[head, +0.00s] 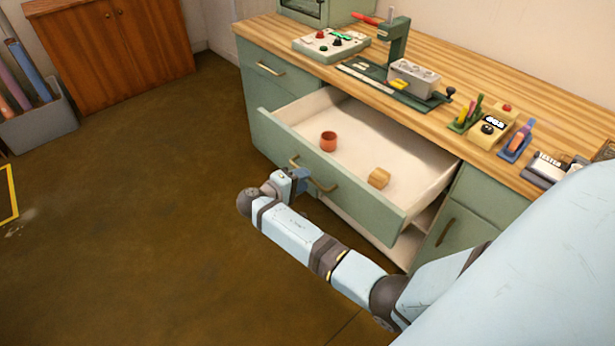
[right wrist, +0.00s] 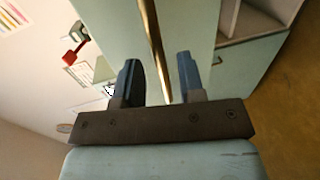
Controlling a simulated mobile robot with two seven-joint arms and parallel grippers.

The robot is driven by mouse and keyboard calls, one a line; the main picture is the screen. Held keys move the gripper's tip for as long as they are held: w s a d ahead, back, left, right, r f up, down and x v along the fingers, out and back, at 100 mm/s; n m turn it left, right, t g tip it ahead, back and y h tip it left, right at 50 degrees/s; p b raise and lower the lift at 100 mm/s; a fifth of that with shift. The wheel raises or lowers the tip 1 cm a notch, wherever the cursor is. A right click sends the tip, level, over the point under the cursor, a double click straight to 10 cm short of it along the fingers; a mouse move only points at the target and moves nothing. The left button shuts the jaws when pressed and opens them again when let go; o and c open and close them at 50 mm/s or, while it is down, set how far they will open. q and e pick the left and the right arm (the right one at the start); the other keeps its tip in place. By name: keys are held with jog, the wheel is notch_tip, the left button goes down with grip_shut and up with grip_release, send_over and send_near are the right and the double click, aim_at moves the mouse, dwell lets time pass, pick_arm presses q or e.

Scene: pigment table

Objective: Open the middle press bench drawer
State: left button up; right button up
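The middle drawer (head: 370,198) of the green press bench is pulled well out, its inside showing. Its brass handle (head: 323,187) runs along the front panel. My right gripper (head: 302,174) is at the left part of this handle. In the right wrist view the handle bar (right wrist: 154,48) passes between the two blue fingers of my right gripper (right wrist: 160,80), with a gap on both sides, so the fingers look open around it. An orange-brown cup (head: 328,141) and a small wooden block (head: 379,178) are in the drawer. My left gripper is not in view.
The bench's wooden top (head: 450,65) holds a control box (head: 331,43), a press stand (head: 397,75) and several small tools and devices. A lower space shows under the drawer. A wooden cabinet (head: 110,50) stands at the back left.

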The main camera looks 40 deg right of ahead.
jog(key=w+v, duration=0.1)
jog(key=v, duration=1)
jog(key=shift+s, duration=0.45)
jog(key=shift+a, duration=0.15)
